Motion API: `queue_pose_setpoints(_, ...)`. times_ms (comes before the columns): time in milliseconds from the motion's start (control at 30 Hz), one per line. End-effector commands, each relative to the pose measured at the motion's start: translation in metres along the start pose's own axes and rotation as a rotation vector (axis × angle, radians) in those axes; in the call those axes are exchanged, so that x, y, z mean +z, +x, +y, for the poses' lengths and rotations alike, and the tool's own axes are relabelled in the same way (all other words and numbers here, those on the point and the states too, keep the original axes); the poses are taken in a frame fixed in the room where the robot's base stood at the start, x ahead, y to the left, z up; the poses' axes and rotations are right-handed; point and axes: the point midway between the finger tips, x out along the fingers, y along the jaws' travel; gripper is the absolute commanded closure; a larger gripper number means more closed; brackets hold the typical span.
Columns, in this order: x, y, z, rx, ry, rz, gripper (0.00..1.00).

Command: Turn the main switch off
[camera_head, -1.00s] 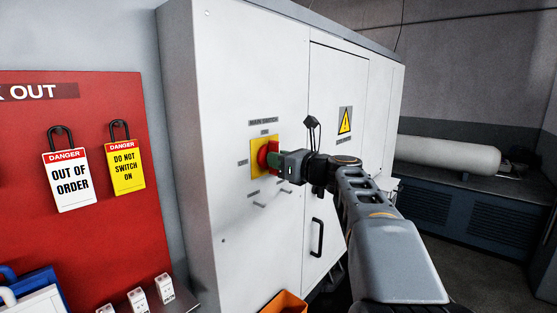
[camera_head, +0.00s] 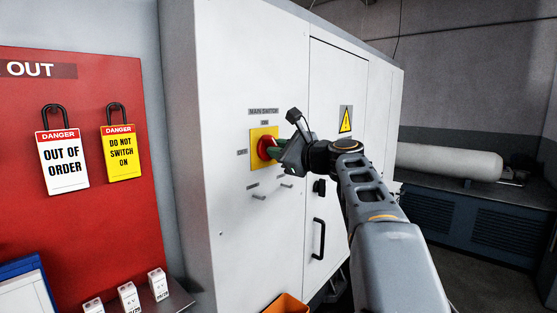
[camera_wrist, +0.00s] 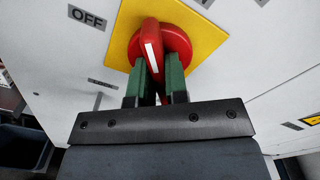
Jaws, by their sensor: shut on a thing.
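The main switch is a red rotary knob (camera_head: 265,148) on a yellow plate (camera_head: 257,134) on the white cabinet's face. ON is labelled above the plate and OFF to its left. In the wrist view the knob's red handle (camera_wrist: 151,45) has a white mark and leans slightly left of upright. The OFF label (camera_wrist: 87,18) is at upper left, beyond the yellow plate (camera_wrist: 208,42). My gripper (camera_head: 279,152) is at the knob, rolled at a slant. In the wrist view its green fingers (camera_wrist: 156,82) are shut on the handle, one on each side.
The white cabinet (camera_head: 230,215) has small pegs below the switch and a black door handle (camera_head: 318,238). A red lockout board (camera_head: 110,215) with two danger tags hangs at left. An orange bin (camera_head: 287,304) is below. A pale tank (camera_head: 450,161) lies at right.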

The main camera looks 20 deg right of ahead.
Motion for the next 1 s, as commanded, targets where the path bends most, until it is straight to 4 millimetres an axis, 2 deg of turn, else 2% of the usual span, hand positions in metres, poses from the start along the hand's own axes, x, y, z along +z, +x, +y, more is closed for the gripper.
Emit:
queue_pose_setpoints(600,-0.0019,-0.0001,0.0023,-0.001,-0.57,-0.001,1.0)
queue_pose_setpoints(1000,-0.0008,-0.0001,0.0013,-0.001,-0.816,0.0,1.0)
